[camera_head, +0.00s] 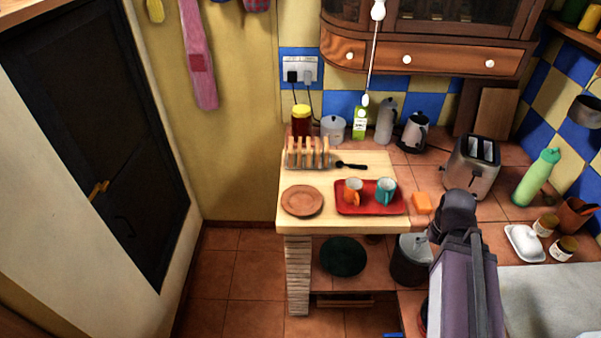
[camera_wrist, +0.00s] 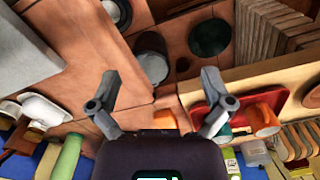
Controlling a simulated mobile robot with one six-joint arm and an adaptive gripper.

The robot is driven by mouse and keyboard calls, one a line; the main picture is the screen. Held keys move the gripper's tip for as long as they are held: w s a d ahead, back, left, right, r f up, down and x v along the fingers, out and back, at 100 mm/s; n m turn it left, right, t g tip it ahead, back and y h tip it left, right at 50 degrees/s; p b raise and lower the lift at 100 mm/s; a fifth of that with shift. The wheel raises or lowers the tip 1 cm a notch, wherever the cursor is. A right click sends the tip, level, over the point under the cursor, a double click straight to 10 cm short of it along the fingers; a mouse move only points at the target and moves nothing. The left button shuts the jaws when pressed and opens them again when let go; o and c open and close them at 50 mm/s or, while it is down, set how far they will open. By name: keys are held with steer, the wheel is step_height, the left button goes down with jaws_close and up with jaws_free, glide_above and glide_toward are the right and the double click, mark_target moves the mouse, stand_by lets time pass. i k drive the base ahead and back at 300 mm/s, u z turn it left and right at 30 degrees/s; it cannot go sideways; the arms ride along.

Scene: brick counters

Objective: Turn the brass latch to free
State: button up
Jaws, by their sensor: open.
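The brass latch (camera_head: 97,190) is on the dark door (camera_head: 105,130) at the far left of the head view, and it looks tilted. The latch is not in the wrist view. My gripper (camera_wrist: 161,92) is open in the wrist view, with its fingers spread and nothing between them. In the head view my arm rises at the lower right, over the counter's front edge and far from the door. The gripper's fingers cannot be made out there.
A red tray (camera_head: 370,209) with orange and teal mugs, a plate (camera_head: 302,200) and a toast rack (camera_head: 308,155) are on the counter. A toaster (camera_head: 472,168) and a green bottle (camera_head: 536,178) stand right. The tiled floor (camera_head: 235,265) before the door looks clear.

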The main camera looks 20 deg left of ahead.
mark_target(103, 188)
steer(key=z, duration=0.8)
steer(key=k, duration=0.1)
steer(key=u, duration=3)
steer(key=i, duration=0.6)
steer(key=u, duration=0.15)
steer(key=k, duration=0.4)
steer(key=z, duration=0.05)
